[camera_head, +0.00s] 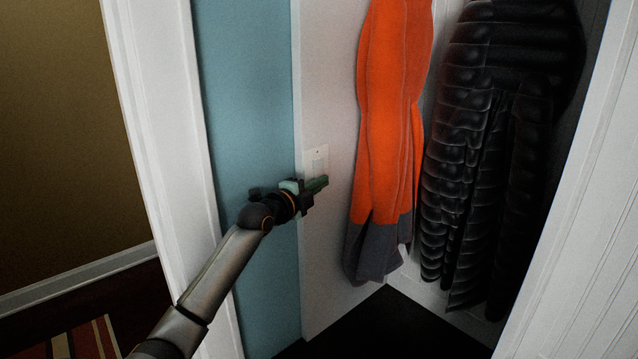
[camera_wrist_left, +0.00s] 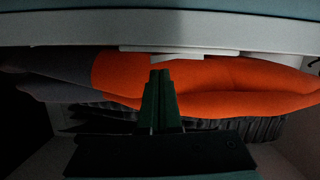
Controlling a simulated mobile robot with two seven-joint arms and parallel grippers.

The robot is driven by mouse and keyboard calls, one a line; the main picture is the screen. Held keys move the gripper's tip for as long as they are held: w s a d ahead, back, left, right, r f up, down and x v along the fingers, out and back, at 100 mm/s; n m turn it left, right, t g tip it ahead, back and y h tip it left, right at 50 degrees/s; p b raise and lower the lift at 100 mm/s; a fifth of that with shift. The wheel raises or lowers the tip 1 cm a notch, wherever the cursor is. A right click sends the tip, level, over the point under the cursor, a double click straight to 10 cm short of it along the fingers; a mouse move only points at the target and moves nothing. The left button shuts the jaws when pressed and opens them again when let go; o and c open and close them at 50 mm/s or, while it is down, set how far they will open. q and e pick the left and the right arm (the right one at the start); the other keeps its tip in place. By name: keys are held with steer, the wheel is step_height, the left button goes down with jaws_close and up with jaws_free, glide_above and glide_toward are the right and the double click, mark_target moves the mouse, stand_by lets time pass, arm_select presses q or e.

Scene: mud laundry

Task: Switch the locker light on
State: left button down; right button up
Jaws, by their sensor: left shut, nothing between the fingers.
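The locker light switch (camera_head: 318,158) is a white wall plate with a rocker, on the pale side wall of the locker, left of the orange coat. In the left wrist view the switch plate (camera_wrist_left: 135,48) shows nearly edge-on along the wall, its rocker sticking out. My left gripper (camera_head: 324,183) is shut and empty, just below the switch in the head view. In the left wrist view the green fingers (camera_wrist_left: 160,76) lie together, with their tips close to the rocker. I cannot tell whether they touch it. My right gripper is not in view.
An orange and grey coat (camera_head: 392,120) and a black quilted coat (camera_head: 470,165) hang right of the switch. The coats (camera_wrist_left: 230,90) also fill the middle of the left wrist view. A white door frame (camera_head: 165,150) and blue panel (camera_head: 250,100) stand left. The locker is dim.

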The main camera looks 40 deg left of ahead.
arm_select(q)
steer(key=shift+a, duration=0.15)
steer(key=shift+a+f+m+b, duration=0.15)
steer(key=shift+a+m+b, duration=0.4)
steer(key=shift+b, duration=0.3)
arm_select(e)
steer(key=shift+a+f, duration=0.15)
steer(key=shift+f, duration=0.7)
arm_select(q)
steer(key=shift+w+d, duration=0.1)
steer(key=shift+d, duration=0.05)
